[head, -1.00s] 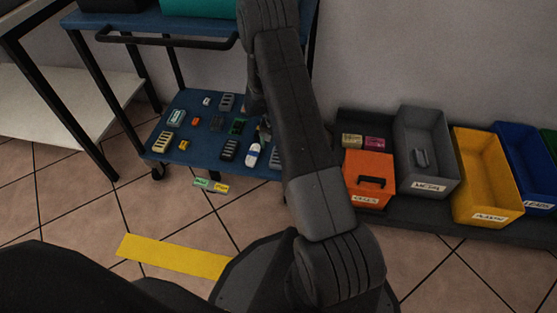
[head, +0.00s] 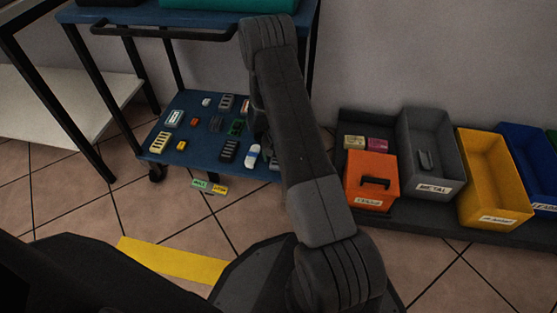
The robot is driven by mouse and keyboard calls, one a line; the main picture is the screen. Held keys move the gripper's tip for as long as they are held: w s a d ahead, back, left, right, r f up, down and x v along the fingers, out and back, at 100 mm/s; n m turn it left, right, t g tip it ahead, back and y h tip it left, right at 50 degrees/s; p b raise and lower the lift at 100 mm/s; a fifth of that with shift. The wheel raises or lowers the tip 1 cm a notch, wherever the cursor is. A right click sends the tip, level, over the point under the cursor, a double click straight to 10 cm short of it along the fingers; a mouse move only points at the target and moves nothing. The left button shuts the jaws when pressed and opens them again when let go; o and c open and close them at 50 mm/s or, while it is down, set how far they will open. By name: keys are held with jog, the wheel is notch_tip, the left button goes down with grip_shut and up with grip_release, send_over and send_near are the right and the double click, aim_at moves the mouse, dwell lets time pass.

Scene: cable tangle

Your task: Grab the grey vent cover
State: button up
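Small slotted pieces lie on the blue lower shelf (head: 200,166) of the cart. A grey slotted piece (head: 227,102) that looks like a vent cover lies near the shelf's back edge. A darker slotted piece (head: 229,151) lies nearer the front, and a cream slotted one (head: 160,142) at the left. Another grey piece (head: 274,163) at the right is mostly hidden behind my arm; I cannot tell which grey piece is meant. My arm crosses the right end of the shelf. My gripper is hidden behind it, so its fingers do not show.
A blue and white item (head: 253,155) lies near my arm. At right stand an orange box (head: 371,191), a grey bin marked METAL (head: 432,187) and a yellow bin (head: 493,213). Open floor lies before the cart.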

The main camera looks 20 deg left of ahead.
jog(key=c, duration=0.9)
